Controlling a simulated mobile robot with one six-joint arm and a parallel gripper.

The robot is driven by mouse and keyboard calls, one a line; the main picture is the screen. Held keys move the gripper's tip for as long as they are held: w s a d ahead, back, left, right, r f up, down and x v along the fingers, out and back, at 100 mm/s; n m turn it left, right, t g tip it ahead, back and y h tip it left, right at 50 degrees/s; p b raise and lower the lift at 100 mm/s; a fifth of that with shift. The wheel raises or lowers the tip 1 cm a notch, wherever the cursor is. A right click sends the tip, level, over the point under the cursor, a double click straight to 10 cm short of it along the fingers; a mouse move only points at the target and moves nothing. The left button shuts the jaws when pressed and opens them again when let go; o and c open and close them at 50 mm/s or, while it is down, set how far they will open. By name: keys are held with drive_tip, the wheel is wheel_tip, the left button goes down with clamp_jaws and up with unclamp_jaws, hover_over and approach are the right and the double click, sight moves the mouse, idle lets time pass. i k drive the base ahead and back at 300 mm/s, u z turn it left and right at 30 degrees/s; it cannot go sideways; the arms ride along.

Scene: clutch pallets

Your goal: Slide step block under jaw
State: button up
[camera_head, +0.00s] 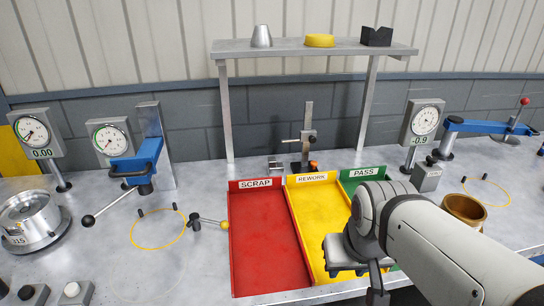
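A small grey metal block (275,168), which looks like the step block, sits on the bench behind the red tray. Just right of it stands an upright metal gauge post (307,125). A jaw-like arm (293,141) sticks out left from the post, above and slightly right of the block. A gap shows between block and arm; whether the block is partly under it I cannot tell. My gripper (372,290) is at the lower right, over the front of the yellow and green trays, well away from the block. My wrist hides most of its fingers, so its opening is unclear.
Red SCRAP (262,240), yellow REWORK (312,225) and green PASS (365,173) trays lie between my gripper and the post. A raised shelf (290,47) spans above.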

sight(274, 168)
drive_tip(key=z, duration=1.9)
drive_tip(key=k, duration=1.5)
drive_tip(key=u, duration=1.65)
drive_tip(key=i, duration=1)
drive_tip(key=u, duration=0.1)
